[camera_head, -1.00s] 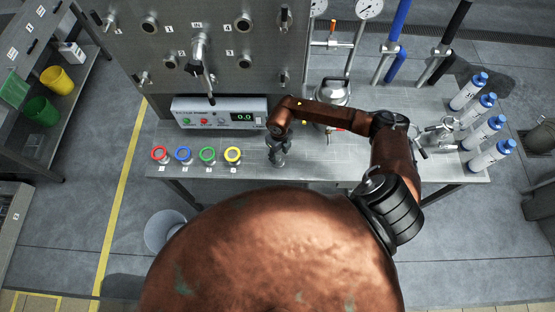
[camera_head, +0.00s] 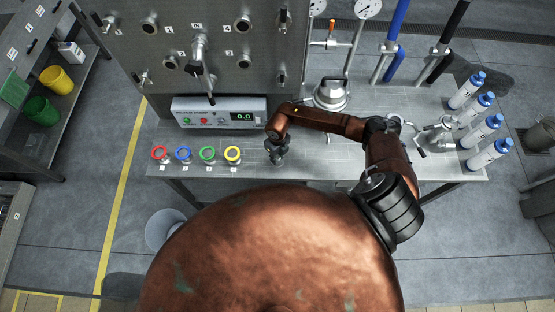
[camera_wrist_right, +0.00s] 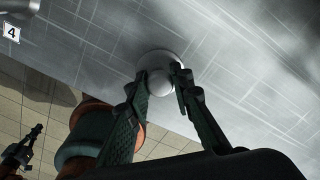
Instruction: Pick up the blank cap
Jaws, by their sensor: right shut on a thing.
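The blank cap (camera_wrist_right: 157,62) is a round, pale metal disc with a rounded knob, on or just above the grey steel bench top in the right wrist view. My right gripper (camera_wrist_right: 159,77) has its two dark fingers on either side of the knob and is shut on it. In the head view my right gripper (camera_head: 278,159) points down at the bench, to the right of the yellow ring; the cap there is hidden by the fingers. A dark gripper, apparently my left (camera_wrist_right: 22,150), shows small at the lower left of the wrist view; its jaw state is unclear.
Red, blue, green and yellow rings (camera_head: 232,155) stand left of my right gripper. A control box (camera_head: 219,112) is behind them, below an upright panel (camera_head: 215,35). A metal vessel (camera_head: 330,94) and several white bottles (camera_head: 481,129) stand to the right.

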